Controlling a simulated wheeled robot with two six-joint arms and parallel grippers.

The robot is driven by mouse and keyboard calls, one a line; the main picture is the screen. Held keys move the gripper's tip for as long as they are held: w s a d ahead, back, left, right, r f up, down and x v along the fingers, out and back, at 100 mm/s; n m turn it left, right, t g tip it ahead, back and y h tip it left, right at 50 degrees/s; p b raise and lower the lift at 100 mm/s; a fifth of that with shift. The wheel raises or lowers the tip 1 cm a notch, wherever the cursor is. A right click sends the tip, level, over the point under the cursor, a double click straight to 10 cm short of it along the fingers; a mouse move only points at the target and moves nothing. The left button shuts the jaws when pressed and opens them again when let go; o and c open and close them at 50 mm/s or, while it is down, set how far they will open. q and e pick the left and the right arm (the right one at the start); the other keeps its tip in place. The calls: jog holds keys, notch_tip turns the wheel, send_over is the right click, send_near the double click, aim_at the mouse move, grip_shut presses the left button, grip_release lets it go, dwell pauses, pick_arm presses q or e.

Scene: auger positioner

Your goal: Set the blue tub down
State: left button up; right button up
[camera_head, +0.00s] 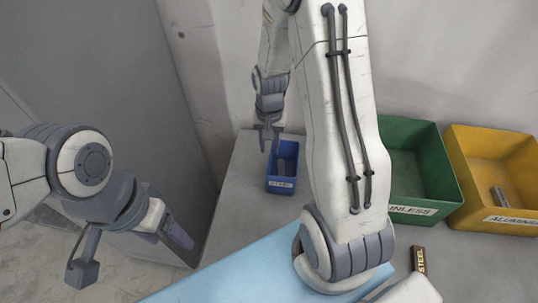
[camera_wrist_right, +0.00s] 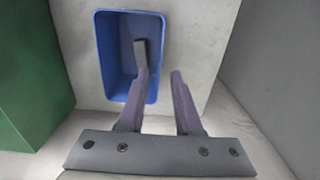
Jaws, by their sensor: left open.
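The blue tub (camera_head: 281,184), with a label on its front, appears to stand upright on the grey table near the back wall. The right wrist view shows the tub (camera_wrist_right: 104,62) with a grey metal piece (camera_wrist_right: 141,52) inside. My right gripper (camera_head: 269,147) is at the tub's rim. Its fingers (camera_wrist_right: 160,76) are apart, one over the tub's inside and one beyond its side wall; I see a gap and cannot tell whether either touches. My left gripper (camera_head: 134,256) is open and empty, well left of the tub, off the table.
A green bin (camera_head: 412,170) and a yellow bin (camera_head: 490,170) holding a metal piece stand at the right. A light blue mat (camera_head: 225,280) and a "STEEL" label block (camera_head: 419,262) lie in front. Grey table (camera_head: 237,205) is clear left of the tub.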

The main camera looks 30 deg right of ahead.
jog(key=shift+r, duration=1.6)
jog(key=s+a+r+n, duration=0.3)
jog(key=a+r+n, duration=0.15)
jog(key=a, duration=0.45)
jog(key=s+a+r+n, duration=0.4)
jog(key=s+a+n, duration=0.1)
jog(key=s, duration=0.3)
jog(key=s+a+r+n+y, duration=0.1)
jog(key=s+a+r+n, duration=0.3)
jog(key=s, duration=0.5)
jog(key=shift+a+n, duration=0.65)
jog(key=shift+a, duration=0.6)
notch_tip(320, 180, up, 9)
jog(key=p, duration=0.9)
jog(key=shift+r+p, duration=0.2)
jog(key=shift+p, duration=0.1)
